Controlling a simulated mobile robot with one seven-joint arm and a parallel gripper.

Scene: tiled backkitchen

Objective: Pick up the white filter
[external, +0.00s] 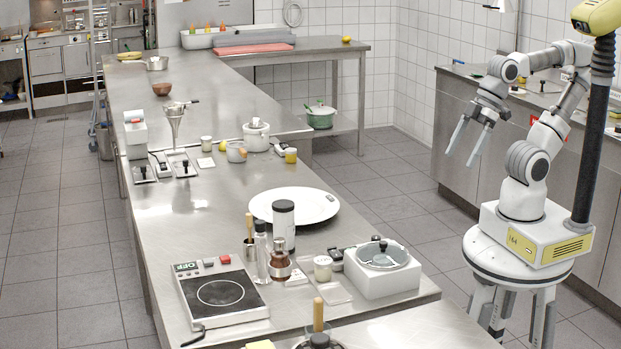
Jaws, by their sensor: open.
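I cannot tell for sure which item is the white filter. A flat, pale square (333,290) lies on the steel counter (180,225) near its front end, just below a small white jar (323,268). A smaller white square (206,162) lies further back, below another small white jar (206,144). My gripper (463,158) is open and empty. It points down over the floor to the right of the counter, well away from both squares.
A large white plate (292,206) takes up the counter's middle. Open floor separates my base from the counter.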

